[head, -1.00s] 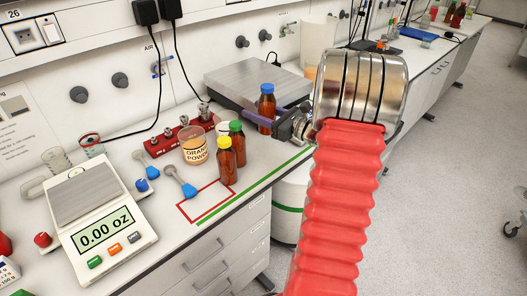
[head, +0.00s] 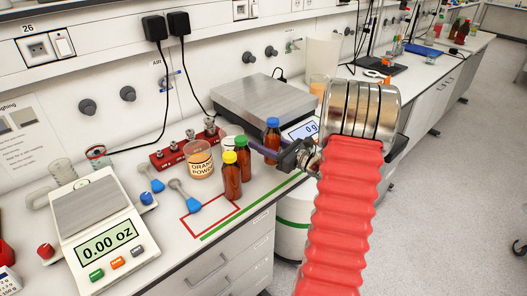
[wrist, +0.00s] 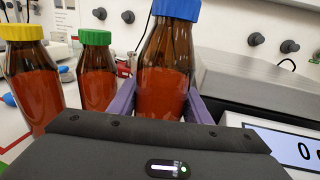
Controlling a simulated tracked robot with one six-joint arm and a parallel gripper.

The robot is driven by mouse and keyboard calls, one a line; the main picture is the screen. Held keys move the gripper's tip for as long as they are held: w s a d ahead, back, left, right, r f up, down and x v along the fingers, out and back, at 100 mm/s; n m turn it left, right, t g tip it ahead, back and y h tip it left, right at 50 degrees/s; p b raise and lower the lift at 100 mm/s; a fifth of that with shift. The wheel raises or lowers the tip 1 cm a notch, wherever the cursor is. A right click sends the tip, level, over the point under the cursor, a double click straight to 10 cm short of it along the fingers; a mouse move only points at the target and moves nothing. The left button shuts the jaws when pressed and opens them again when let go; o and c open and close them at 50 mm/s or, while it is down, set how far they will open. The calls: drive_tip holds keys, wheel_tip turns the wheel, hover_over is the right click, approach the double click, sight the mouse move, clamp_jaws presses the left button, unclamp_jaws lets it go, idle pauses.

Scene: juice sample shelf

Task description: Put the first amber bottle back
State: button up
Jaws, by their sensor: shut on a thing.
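My gripper (head: 268,151) is shut on the amber bottle with the blue cap (head: 272,136). In the wrist view the purple fingers lie on both sides of this bottle (wrist: 164,78), which is upright. Its base is hidden by my gripper, so I cannot tell whether it touches the bench. An amber bottle with a green cap (head: 242,158) and one with a yellow cap (head: 231,178) stand upright on the bench to its left. They also show in the wrist view, green cap (wrist: 97,75) and yellow cap (wrist: 30,80), apart from my fingers.
A large steel-topped scale (head: 262,97) reading 0 g stands behind and right of the held bottle. An orange powder jar (head: 200,163) and a white-lidded container (head: 232,131) stand near the bottles. A red outline (head: 205,232) and green line (head: 245,217) mark the bench front.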

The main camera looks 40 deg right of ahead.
drive_tip(key=shift+f, duration=1.8)
drive_tip(key=shift+f, duration=0.1)
drive_tip(key=o, duration=1.4)
drive_tip(key=shift+c, duration=0.2)
drive_tip(key=v, duration=1.2)
